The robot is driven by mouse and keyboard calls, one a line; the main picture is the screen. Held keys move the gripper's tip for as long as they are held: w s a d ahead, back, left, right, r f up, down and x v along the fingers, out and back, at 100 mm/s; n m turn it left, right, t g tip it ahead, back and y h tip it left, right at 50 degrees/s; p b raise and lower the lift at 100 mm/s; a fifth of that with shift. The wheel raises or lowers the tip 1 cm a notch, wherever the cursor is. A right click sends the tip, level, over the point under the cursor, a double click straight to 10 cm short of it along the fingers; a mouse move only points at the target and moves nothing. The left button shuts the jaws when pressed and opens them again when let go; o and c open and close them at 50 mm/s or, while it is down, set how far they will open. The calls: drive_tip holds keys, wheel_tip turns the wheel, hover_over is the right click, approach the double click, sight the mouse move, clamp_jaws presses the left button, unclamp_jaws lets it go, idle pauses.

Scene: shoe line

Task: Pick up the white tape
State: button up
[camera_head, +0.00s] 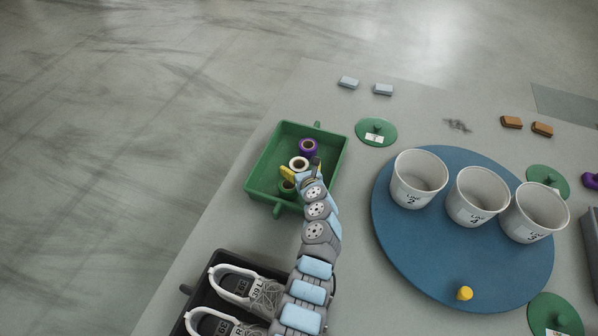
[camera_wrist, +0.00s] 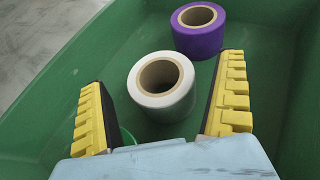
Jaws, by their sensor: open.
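The white tape (camera_wrist: 162,88) is a roll with a brown core, standing in the green tray with its hole facing up. It also shows in the head view (camera_head: 299,163), partly behind my gripper. My gripper (camera_wrist: 163,105) is open, with one yellow ribbed finger on each side of the white roll in the wrist view. The fingers appear not to touch it. In the head view my gripper (camera_head: 301,171) is over the green tray (camera_head: 258,178). A purple roll (camera_wrist: 198,30) stands just beyond the white one. A green roll (camera_head: 287,187) is nearer, mostly hidden by my gripper.
The green tray's walls surround the rolls. A black box with shoes (camera_head: 236,284) stands nearer. A blue round board (camera_head: 416,267) with three white cups (camera_head: 418,179) and a yellow knob (camera_head: 464,293) lies to the right. A green disc (camera_head: 376,132) lies beside the tray.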

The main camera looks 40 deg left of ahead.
sight(299, 158)
drive_tip(key=shift+f+b+x, duration=0.2)
drive_tip(key=shift+b+x, duration=0.2)
drive_tip(key=shift+x, duration=0.5)
drive_tip(key=shift+d, duration=0.1)
drive_tip(key=shift+s+f, duration=0.1)
drive_tip(key=c, duration=1.3)
drive_tip(key=shift+o, duration=0.2)
drive_tip(key=shift+r+p, duration=0.5)
drive_tip(key=shift+r, duration=0.1)
drive_tip(key=r+p, duration=0.3)
drive_tip(key=r, duration=0.1)
drive_tip(key=shift+s+d, duration=0.2)
drive_tip(key=shift+s, duration=0.15)
drive_tip(key=s+d+r+p, duration=0.7)
drive_tip(key=s+r+p, duration=0.1)
drive_tip(key=s, duration=0.3)
